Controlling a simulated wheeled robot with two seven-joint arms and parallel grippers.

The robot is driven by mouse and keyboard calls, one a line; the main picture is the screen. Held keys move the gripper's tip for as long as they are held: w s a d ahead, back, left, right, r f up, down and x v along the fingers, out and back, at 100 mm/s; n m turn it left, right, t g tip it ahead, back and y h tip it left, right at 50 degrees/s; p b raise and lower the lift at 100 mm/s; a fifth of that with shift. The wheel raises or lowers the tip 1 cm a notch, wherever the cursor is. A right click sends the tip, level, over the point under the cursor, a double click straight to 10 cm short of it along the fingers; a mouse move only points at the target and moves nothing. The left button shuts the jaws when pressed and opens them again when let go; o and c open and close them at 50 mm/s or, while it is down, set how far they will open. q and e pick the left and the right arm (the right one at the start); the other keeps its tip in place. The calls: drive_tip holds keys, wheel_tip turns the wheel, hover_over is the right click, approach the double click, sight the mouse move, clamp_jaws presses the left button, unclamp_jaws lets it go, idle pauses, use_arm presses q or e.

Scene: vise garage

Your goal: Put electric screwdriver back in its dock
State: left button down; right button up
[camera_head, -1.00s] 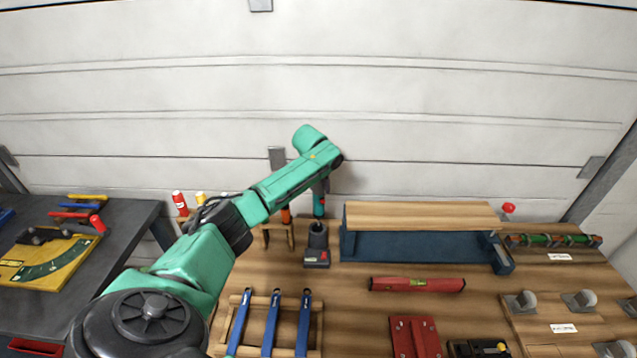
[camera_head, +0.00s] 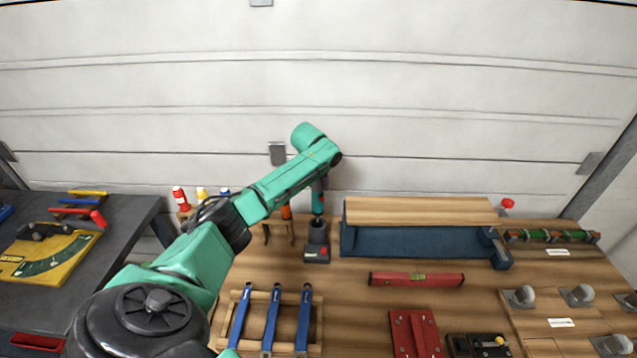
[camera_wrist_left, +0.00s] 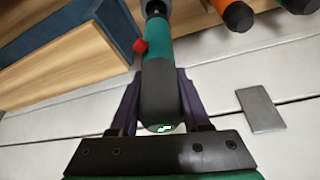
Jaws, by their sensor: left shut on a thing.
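The electric screwdriver (camera_head: 318,204), teal with a dark grip, is upright just above its dock, nose down. In the left wrist view the screwdriver (camera_wrist_left: 158,95) points away from me, with a red button on its side. My left gripper (camera_wrist_left: 158,78) is shut around its dark grip. In the head view this gripper (camera_head: 321,186) is partly hidden by my arm. The dock (camera_head: 317,253) is a dark cup on a base with a red patch, on the wooden bench. I cannot tell whether the tip touches the cup. My right gripper is not in view.
A rack of screwdrivers (camera_head: 265,226) stands close left of the dock. A blue and wood piece (camera_head: 420,241) stands close right. A red level (camera_head: 417,279) and a wooden tray (camera_head: 319,325) with blue-handled tools lie in front. The garage wall is behind.

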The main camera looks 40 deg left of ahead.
sight(318, 200)
use_arm(q)
drive_tip(key=shift+f+b, duration=0.75)
drive_tip(key=shift+f, duration=1.3)
drive_tip(key=shift+f+b, duration=0.6)
drive_tip(key=shift+f, duration=0.95)
